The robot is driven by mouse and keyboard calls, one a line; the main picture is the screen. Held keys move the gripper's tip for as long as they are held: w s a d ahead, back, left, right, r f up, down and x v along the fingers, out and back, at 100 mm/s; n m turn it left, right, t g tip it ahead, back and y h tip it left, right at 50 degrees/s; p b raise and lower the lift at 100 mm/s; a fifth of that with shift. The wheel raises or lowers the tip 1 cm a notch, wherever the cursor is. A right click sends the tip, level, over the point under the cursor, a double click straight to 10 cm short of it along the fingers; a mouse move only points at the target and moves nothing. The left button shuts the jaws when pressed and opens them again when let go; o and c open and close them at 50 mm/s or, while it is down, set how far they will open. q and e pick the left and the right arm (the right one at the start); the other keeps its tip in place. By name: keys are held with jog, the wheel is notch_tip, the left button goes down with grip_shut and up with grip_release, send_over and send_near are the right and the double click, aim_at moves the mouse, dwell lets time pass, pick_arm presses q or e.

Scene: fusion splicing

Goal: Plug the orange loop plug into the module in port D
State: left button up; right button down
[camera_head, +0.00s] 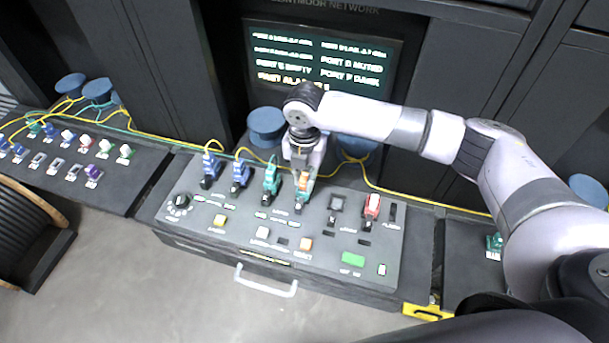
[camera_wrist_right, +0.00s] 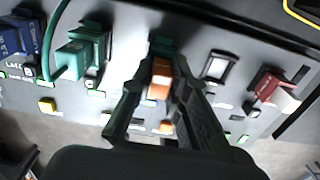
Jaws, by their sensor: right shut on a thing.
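The orange loop plug (camera_head: 303,182) is between the fingers of my right gripper (camera_head: 302,176), over the fourth place in the row of ports on the console. It also shows in the wrist view (camera_wrist_right: 160,78), with the two dark fingers (camera_wrist_right: 161,68) on either side of it. A dark green module (camera_head: 302,197) shows at that place, just under the plug. The plug's lower end is hidden, so I cannot tell how deep it sits. My left gripper is not in view.
Left of the plug stand a teal module (camera_head: 271,180) and two blue modules (camera_head: 240,176), (camera_head: 210,168) with yellow cables. To the right are an empty square port (camera_head: 337,203) and a red module (camera_head: 371,206). A lit screen (camera_head: 320,60) is behind.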

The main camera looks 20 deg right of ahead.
jog(key=shift+f, duration=0.1)
jog(key=c, duration=1.5)
grip_release()
jog(key=shift+o, duration=0.2)
notch_tip(320, 180, up, 12)
